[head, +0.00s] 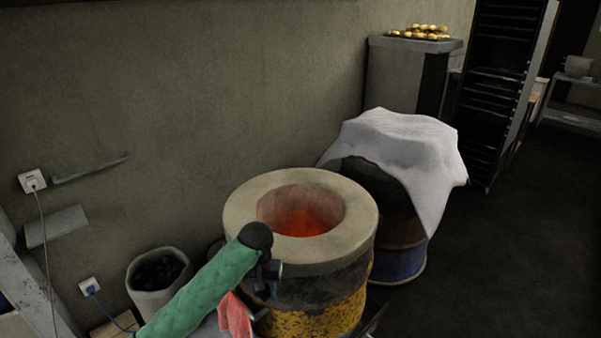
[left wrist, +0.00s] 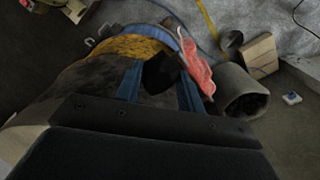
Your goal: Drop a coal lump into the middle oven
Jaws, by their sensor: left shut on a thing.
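The open barrel oven (head: 360,213) has a pale round rim, a glowing orange inside and a yellow, blackened body. My left arm, in a green sleeve, reaches to the oven's near left side. My left gripper (head: 268,280) points down there, by the outer wall and not over the opening. In the left wrist view the gripper (left wrist: 160,88) has its blue fingers on both sides of a dark coal lump (left wrist: 160,72) and is shut on it. In the head view the lump cannot be made out. My right gripper is not in view.
A pale bucket of coal (head: 158,275) stands left of the oven. A red cloth or glove (head: 235,315) hangs beside the oven. Another barrel (head: 400,255), covered by a white cloth (head: 410,145), stands behind right. A dark rack (head: 495,90) is farther back. Floor at right is clear.

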